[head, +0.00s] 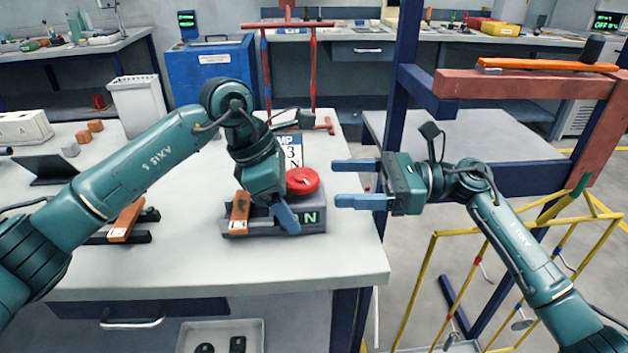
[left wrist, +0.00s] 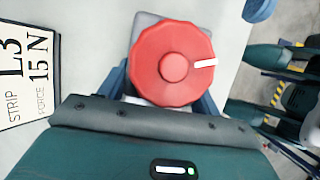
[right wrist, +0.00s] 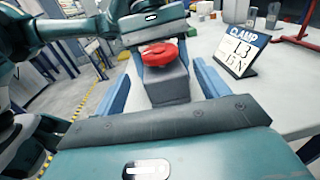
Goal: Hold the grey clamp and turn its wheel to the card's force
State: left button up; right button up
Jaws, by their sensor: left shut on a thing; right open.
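The grey clamp (head: 264,228) stands on the bench near its right front corner. Its red wheel (head: 301,181) faces up, and in the left wrist view the wheel (left wrist: 172,64) has a white mark pointing right. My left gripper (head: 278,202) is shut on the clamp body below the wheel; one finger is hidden. The clamp's readout shows only a green "N"; its number is hidden. My right gripper (head: 362,186) is open and empty, right of the clamp, fingers pointing at it. The card (left wrist: 26,64) reads strip L3, force 15 N; it stands behind the clamp.
An orange and black tool (head: 126,220) lies left on the bench. A blue box (head: 212,75), a white bin (head: 139,106) and a red stand (head: 312,75) are behind. A blue post and yellow rail frame (head: 420,270) stand right of the bench.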

aim_at(314, 183)
jog(key=a, duration=0.6)
jog(key=shift+w, duration=0.25)
jog(key=shift+c, duration=0.3)
jog(key=c, duration=0.9)
jog(key=shift+d+f, duration=0.1)
